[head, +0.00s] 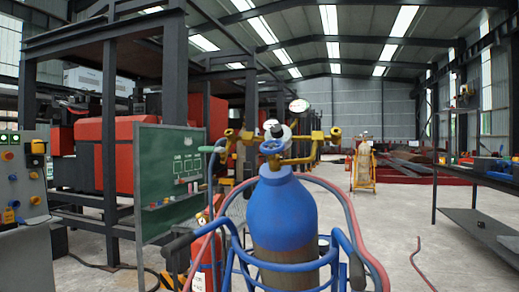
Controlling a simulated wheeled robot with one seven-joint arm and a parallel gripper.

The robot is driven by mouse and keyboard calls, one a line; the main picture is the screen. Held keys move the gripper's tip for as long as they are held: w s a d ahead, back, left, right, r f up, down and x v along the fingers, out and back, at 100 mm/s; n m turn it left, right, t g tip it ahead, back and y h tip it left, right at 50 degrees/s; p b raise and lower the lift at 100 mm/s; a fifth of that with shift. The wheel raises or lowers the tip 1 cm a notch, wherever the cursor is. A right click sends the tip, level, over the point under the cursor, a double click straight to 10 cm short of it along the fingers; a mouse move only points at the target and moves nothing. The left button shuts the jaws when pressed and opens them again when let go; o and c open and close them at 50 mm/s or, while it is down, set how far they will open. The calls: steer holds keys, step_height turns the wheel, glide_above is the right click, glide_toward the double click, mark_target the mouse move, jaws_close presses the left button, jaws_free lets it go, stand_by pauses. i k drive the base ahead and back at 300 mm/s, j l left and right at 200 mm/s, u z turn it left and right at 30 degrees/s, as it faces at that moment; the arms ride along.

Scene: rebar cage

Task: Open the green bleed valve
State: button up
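A blue gas cylinder (283,212) stands upright in the middle of the head view, in a blue tubular frame (337,238). A blue handwheel (272,147) sits on its top. Yellow valve fittings (301,135) spread to both sides above it, with round gauges (299,105) near them. At the left end of the fittings is a small grey-green part (213,149); I cannot tell whether it is the green bleed valve. No other green valve is clear. My gripper is not in view.
Red and blue hoses (352,222) loop around the cylinder. A red fire extinguisher (206,255) stands to its left, before a green board (170,180). A control panel (25,180) is far left, a dark workbench (485,230) right. Concrete floor (395,215) lies open between cylinder and bench.

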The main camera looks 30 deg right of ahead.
mark_target(202, 148)
steer(key=i+j+z, duration=0.1)
steer(key=z, duration=0.25)
steer(key=i+j+z, duration=0.1)
steer(key=z, duration=0.25)
steer(key=i+j+z, duration=0.1)
steer(key=j, duration=0.25)
steer(key=i+j+z, duration=0.15)
steer(key=i+j, duration=0.15)
steer(key=i+j+z, duration=0.1)
steer(key=j, duration=0.3)
steer(key=i+j+z, duration=0.1)
steer(key=j, duration=0.3)
steer(key=i+j+z, duration=0.1)
steer(key=i+j, duration=0.15)
steer(key=j, duration=0.15)
